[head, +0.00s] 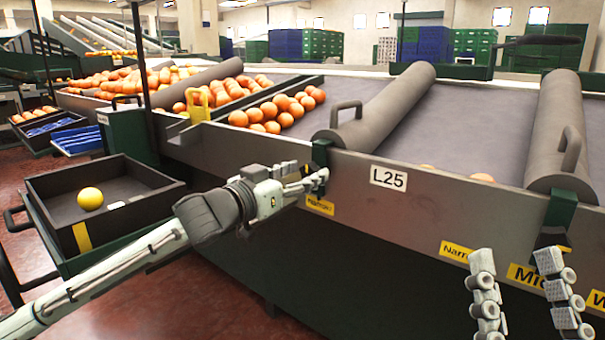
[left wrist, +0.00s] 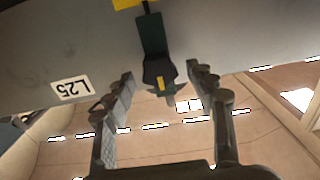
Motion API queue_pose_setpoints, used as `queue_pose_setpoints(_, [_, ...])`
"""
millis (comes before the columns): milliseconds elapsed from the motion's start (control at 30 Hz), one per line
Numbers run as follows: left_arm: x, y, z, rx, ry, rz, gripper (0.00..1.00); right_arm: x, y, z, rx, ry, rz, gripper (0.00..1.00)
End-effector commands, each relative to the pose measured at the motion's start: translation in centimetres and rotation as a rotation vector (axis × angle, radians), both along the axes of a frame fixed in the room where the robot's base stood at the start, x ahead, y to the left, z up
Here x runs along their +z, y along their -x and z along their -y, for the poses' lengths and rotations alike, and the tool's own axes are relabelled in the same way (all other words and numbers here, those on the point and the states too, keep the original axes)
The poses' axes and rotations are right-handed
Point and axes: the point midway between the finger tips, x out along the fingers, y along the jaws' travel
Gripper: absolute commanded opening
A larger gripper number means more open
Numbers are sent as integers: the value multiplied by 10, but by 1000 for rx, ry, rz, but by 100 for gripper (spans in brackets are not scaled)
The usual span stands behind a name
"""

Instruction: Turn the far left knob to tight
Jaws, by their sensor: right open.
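The far left knob is dark green and sits on the grey side panel, below the left roller. In the left wrist view, the knob (left wrist: 158,73) has a yellow mark and lies between and just beyond the fingertips of my left gripper (left wrist: 163,82). The fingers are spread apart on either side, with gaps to the knob. In the head view, my left gripper (head: 312,182) is at the panel and hides the knob's lower part; its green bracket (head: 320,152) shows above. My right gripper (head: 521,268) is open and empty at the lower right, in front of the panel.
A yellow label (head: 320,206) is under the far left knob, its text unclear. An L25 plate (head: 388,178) is to the right. Another knob mount (head: 560,210) is further right. A dark tray (head: 140,185) with a yellow fruit (head: 90,198) stands at the left.

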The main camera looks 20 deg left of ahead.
Motion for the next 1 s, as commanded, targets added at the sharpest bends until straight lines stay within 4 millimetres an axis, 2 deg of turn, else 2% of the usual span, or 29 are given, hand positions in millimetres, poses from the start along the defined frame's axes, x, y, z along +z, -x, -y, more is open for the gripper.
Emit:
queue_pose_setpoints(33, [0, 0, 0, 0, 0, 0, 47, 0, 0, 0, 0, 0, 0, 52])
queue_pose_setpoints(300, [0, 0, 0, 0, 0, 0, 13, 0, 0, 0, 0, 0, 0, 52])
queue_pose_setpoints(367, [0, 0, 0, 0, 0, 0, 8, 0, 0, 0, 0, 0, 0, 52])
queue_pose_setpoints(600, [1, 0, 0, 0, -22, 7, 8, 0, -3, -2, 3, 8, -24, 52])
queue_pose_setpoints(867, [3, 1, 1, 0, -143, 49, 8, -25, -17, -14, 22, 76, -235, 52])
queue_pose_setpoints(1000, [3, 1, 2, 0, -246, 87, 8, -50, -24, -19, 30, 135, -397, 52])
